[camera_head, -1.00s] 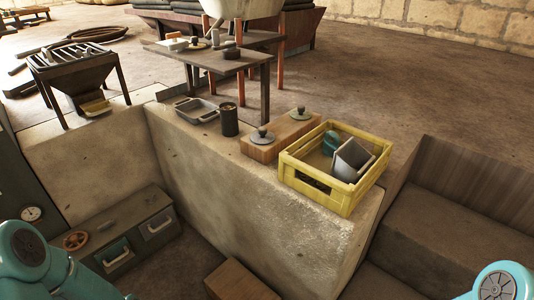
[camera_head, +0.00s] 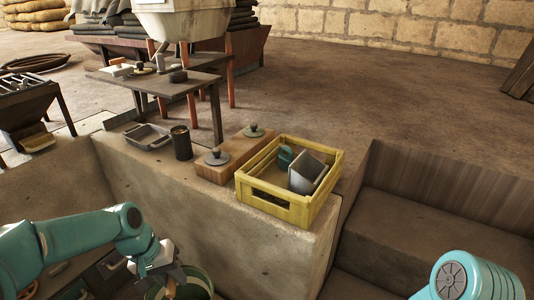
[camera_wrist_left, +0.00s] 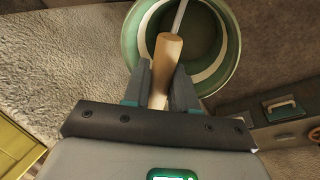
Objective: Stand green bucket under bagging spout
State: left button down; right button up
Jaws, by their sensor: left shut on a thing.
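The green bucket (camera_head: 200,288) shows at the bottom edge of the head view, partly cut off and partly behind my left gripper (camera_head: 172,280). In the left wrist view the bucket (camera_wrist_left: 207,38) is round and green with a pale band, seen from above into its opening. My left gripper (camera_wrist_left: 160,82) is shut on its wooden handle grip (camera_wrist_left: 165,58). A pale hopper (camera_head: 188,18) on orange legs stands at the back; I cannot make out a bagging spout on it. My right gripper is out of view.
A stone ledge (camera_head: 240,255) rises beyond the bucket. It carries a yellow crate (camera_head: 277,199), a wooden block with lidded knobs (camera_head: 214,168), a dark can (camera_head: 181,143) and a metal tray (camera_head: 147,137). A table (camera_head: 160,84) stands behind. A dark hopper (camera_head: 30,108) is at left.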

pick_arm(q)
jog(key=s+d+r+m+p, duration=0.1)
jog(key=r+p, duration=1)
jog(key=p, duration=0.1)
jog(key=s+d+r+m+p, duration=0.1)
jog(key=d+r+p, duration=0.1)
jog(key=r+p, duration=1)
jog(key=shift+d+g, duration=0.25)
jog(key=shift+g, duration=0.05)
jog(key=shift+w, duration=0.1)
